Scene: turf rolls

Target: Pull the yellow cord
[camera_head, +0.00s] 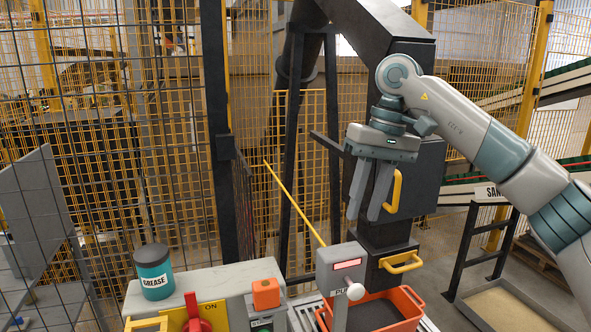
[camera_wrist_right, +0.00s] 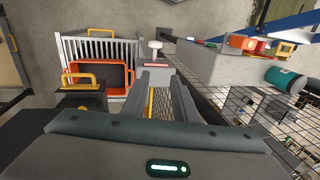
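The yellow cord (camera_head: 294,202) runs slanting and taut in the head view, from the dark post area down to a grey box (camera_head: 341,262) with a red display and partly hidden lettering. My right gripper (camera_head: 364,216) points down, above and to the right of the cord's lower end. Its two fingers are apart with nothing between them. In the right wrist view, the cord (camera_wrist_right: 151,104) shows in the gap between the fingers (camera_wrist_right: 156,82), beyond them; I cannot tell how far. My left gripper is not in view.
A white knob (camera_head: 355,291) sticks out by the grey box. A black machine with yellow handles (camera_head: 402,262) stands behind, above an orange crate (camera_head: 411,305). A control bench (camera_head: 222,283) carries a grease tin (camera_head: 153,271) and an orange block (camera_head: 265,293). Mesh fencing (camera_head: 110,150) fills the left.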

